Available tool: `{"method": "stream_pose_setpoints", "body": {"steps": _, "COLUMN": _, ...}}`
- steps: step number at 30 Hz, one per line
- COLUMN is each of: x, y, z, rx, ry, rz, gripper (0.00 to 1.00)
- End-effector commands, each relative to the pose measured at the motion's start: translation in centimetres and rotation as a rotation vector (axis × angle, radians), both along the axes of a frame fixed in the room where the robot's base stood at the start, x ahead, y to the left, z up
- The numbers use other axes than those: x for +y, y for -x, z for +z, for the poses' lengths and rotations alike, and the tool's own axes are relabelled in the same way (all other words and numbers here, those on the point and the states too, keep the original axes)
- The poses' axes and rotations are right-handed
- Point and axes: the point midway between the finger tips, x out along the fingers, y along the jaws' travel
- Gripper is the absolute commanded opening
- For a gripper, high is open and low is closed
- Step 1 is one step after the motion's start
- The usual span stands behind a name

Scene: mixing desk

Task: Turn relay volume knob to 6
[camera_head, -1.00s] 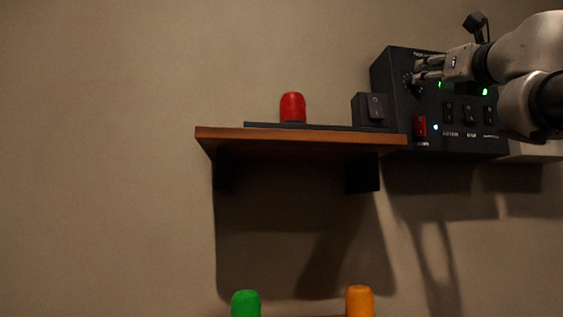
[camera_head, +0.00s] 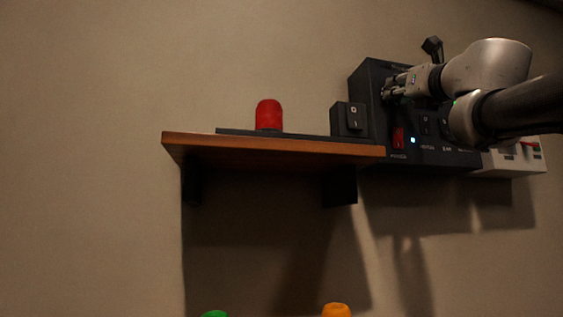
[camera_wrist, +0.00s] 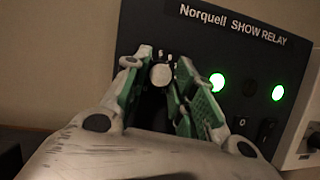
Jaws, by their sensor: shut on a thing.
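The dark Norquell SHOW RELAY box (camera_wrist: 228,48) fills the right of the wrist view; it also shows on the wall in the head view (camera_head: 362,78). Its round volume knob (camera_wrist: 161,76) has a pale face and sits at the panel's left, with small scale marks above it. My gripper (camera_wrist: 162,71) is shut on the knob, one green-padded finger on each side. In the head view my gripper (camera_head: 388,91) reaches the box's upper left front. The scale figures are too small to read, and I cannot tell the setting.
Two green lights (camera_wrist: 217,83) glow right of the knob. A red switch (camera_head: 398,138) and dark switches sit low on the box. A white unit (camera_head: 515,160) adjoins at right.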

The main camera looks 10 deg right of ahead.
Motion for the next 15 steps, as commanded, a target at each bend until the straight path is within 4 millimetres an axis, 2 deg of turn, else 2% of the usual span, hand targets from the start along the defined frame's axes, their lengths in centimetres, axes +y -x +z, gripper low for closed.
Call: {"method": "stream_pose_setpoints", "body": {"steps": 15, "x": 0.07, "y": 0.04, "z": 0.02, "rx": 0.003, "ry": -0.090, "rz": 0.000, "gripper": 0.03}}
